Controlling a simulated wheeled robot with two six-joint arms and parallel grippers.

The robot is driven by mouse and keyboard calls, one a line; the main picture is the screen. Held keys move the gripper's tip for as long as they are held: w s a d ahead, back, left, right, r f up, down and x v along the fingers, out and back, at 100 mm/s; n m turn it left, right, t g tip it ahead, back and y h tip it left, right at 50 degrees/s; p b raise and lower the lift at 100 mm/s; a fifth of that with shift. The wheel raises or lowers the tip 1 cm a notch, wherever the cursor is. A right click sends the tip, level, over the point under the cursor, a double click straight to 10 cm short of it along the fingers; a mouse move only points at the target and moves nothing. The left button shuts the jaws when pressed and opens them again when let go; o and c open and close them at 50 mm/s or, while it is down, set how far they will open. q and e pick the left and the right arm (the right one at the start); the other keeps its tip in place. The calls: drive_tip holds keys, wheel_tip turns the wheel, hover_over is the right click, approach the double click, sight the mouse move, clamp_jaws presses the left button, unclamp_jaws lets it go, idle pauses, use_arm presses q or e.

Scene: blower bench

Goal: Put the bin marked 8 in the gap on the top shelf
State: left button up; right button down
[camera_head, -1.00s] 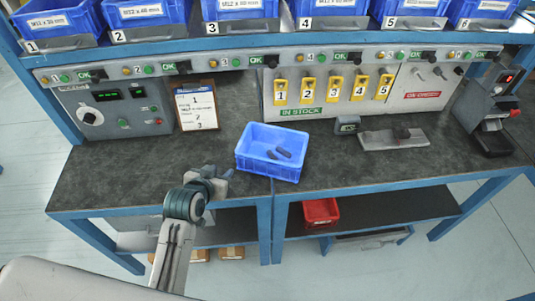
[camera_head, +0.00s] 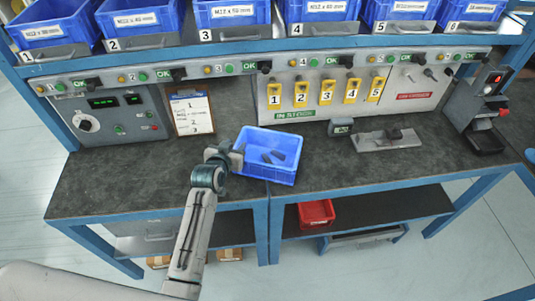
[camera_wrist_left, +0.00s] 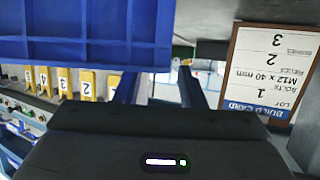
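No bin marked 8 and no gap shows; the visible top row holds blue bins over tags 1 to 6, such as the bin over tag 1 (camera_head: 45,32). An unmarked-looking blue bin (camera_head: 268,172) stands on the bench with a few dark pieces inside. My left gripper (camera_head: 226,155) is at this bin's left rim. In the left wrist view the blue bin (camera_wrist_left: 85,45) fills the upper left, and my left gripper's fingers (camera_wrist_left: 160,88) stand apart. I cannot tell whether the rim lies between them. My right gripper is out of view.
A build card (camera_head: 192,114) stands behind the left gripper, also large in the left wrist view (camera_wrist_left: 268,70). Yellow numbered holders (camera_head: 326,92) line the back panel. A grey device (camera_head: 388,138) lies right of the bin. A red bin (camera_head: 316,213) sits on the lower shelf.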

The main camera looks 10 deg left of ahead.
use_arm(q)
drive_tip(key=shift+x, duration=1.3)
drive_tip(key=shift+c, duration=0.5)
clamp_jaws()
drive_tip(key=shift+r+p, duration=0.2)
drive_tip(key=shift+p, duration=0.1)
